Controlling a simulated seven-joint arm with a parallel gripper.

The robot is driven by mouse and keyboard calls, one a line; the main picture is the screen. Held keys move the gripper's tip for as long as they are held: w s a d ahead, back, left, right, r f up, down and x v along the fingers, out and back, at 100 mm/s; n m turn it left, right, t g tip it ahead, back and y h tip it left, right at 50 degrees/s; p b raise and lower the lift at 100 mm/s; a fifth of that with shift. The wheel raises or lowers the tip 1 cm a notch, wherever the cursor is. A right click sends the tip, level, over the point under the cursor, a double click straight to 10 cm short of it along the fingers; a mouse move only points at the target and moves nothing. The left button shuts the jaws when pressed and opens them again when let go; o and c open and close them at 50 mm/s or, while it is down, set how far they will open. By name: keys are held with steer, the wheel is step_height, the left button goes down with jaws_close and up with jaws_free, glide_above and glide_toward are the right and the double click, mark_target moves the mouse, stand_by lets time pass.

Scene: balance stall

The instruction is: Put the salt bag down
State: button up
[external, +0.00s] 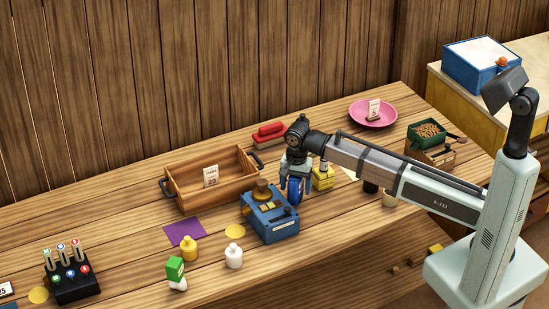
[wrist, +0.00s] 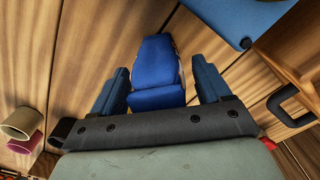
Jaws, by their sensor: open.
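The blue bag (external: 295,191), which I take for the salt bag, is upright or nearly so at the tabletop, just right of the blue balance box (external: 270,222). In the wrist view the bag (wrist: 155,62) lies between my two blue fingers, with a visible gap on each side. My gripper (external: 297,184) is open around it, pointing down. The bag's underside is hidden, so its contact with the table (external: 340,225) is not clear.
A yellow block (external: 323,178) stands close on the right of my gripper. A wooden tray (external: 183,206) is behind left.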

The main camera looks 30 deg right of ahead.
step_height(320, 180, up, 12)
steer(key=shift+r, duration=0.1)
stand_by(0.5)
stand_by(0.4)
